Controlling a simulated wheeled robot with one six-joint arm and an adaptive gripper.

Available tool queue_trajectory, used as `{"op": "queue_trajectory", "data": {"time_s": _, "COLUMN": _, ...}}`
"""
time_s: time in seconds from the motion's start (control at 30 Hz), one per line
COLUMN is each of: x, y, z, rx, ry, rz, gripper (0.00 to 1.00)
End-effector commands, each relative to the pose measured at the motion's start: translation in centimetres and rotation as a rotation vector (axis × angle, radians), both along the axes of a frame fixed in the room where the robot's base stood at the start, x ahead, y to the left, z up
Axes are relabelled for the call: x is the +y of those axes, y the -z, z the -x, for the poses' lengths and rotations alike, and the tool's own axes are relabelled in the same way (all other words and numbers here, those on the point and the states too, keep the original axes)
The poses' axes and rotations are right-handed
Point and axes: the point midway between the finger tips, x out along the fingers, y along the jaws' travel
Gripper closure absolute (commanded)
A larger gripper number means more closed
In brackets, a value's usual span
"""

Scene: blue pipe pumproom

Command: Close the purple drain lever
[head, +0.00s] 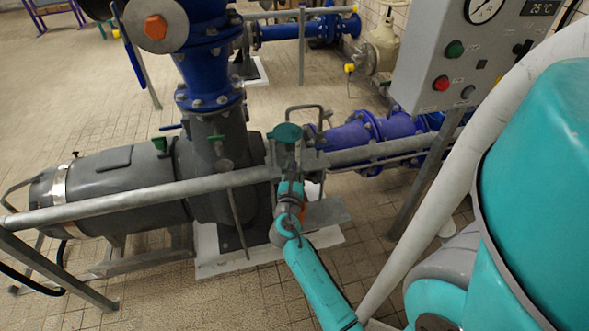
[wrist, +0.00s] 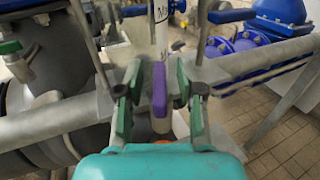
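The purple drain lever (wrist: 159,92) hangs upright in the middle of the wrist view, below a white labelled pipe (wrist: 160,30). My gripper (wrist: 160,80) is open, with one green-and-grey finger on each side of the lever. Narrow gaps seem to show between the lever and both fingers. The lower end of the lever is close to my gripper's teal body. In the head view my arm reaches up to the grey railing beside the pump, and I cannot make out the lever there.
A grey railing (head: 130,200) crosses in front of the grey pump (head: 120,180) and runs close to my gripper. A control box (head: 455,70) with buttons and a gauge stands at the right. Blue flanged pipes (head: 365,132) lie behind. Tiled floor (head: 70,110) is open at the left.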

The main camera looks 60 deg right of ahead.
Motion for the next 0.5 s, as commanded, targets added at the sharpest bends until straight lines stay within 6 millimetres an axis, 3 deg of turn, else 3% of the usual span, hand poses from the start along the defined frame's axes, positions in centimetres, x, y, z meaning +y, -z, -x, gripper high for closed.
{"op": "queue_trajectory", "data": {"time_s": 0.23, "x": -0.03, "y": 0.01, "z": -0.03, "rx": 0.0, "ry": -0.001, "rz": 0.0, "gripper": 0.62}}
{"op": "queue_trajectory", "data": {"time_s": 0.4, "x": -0.02, "y": 0.01, "z": -0.04, "rx": 0.0, "ry": -0.001, "rz": 0.0, "gripper": 1.0}}
{"op": "queue_trajectory", "data": {"time_s": 0.5, "x": -0.01, "y": 0.01, "z": -0.03, "rx": 0.0, "ry": -0.001, "rz": 0.0, "gripper": 1.0}}
